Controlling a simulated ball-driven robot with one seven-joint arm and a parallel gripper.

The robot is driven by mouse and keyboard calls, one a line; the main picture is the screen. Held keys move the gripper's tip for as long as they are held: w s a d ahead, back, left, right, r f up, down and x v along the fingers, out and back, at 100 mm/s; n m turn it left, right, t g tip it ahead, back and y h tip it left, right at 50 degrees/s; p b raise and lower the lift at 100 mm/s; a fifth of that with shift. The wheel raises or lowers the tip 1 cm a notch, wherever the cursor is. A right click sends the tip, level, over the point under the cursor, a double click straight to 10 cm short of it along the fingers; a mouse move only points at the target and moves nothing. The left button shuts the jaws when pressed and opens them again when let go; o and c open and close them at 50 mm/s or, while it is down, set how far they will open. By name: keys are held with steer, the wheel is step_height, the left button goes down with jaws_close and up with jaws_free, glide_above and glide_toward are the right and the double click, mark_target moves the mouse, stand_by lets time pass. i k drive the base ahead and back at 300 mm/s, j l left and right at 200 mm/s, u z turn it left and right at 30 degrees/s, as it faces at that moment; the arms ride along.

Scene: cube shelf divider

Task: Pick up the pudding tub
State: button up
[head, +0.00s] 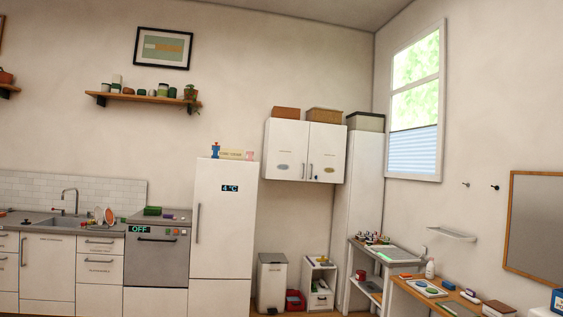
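I cannot make out a pudding tub in the head view; the small things on the furniture are too far off to tell apart. A low white cube shelf (306,285) stands on the floor right of the fridge, with small items on top and inside that I cannot identify. My gripper is not in this view.
A white fridge (222,235) stands between the stove (158,260) and a white bin (271,283). A counter with a sink (62,222) runs left. A red box (294,300) sits beside the cube shelf. A wooden desk (420,299) with small objects stands at the lower right.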

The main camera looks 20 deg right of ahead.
mark_target(216, 151)
steer(key=z, duration=0.15)
steer(key=i+l+z, duration=0.3)
steer(key=i, duration=0.4)
steer(key=i+z, duration=0.25)
steer(key=i, duration=0.45)
steer(key=i+u, duration=0.2)
steer(key=i, duration=0.7)
steer(key=i+l+u, duration=0.25)
steer(key=i, duration=0.6)
steer(key=i+u, duration=0.15)
steer(key=i, duration=0.5)
steer(key=i+u, duration=0.15)
steer(key=i, duration=0.55)
steer(key=i+u, duration=0.2)
steer(key=i, duration=0.5)
steer(key=i+l+u, duration=0.15)
steer(key=i, duration=0.5)
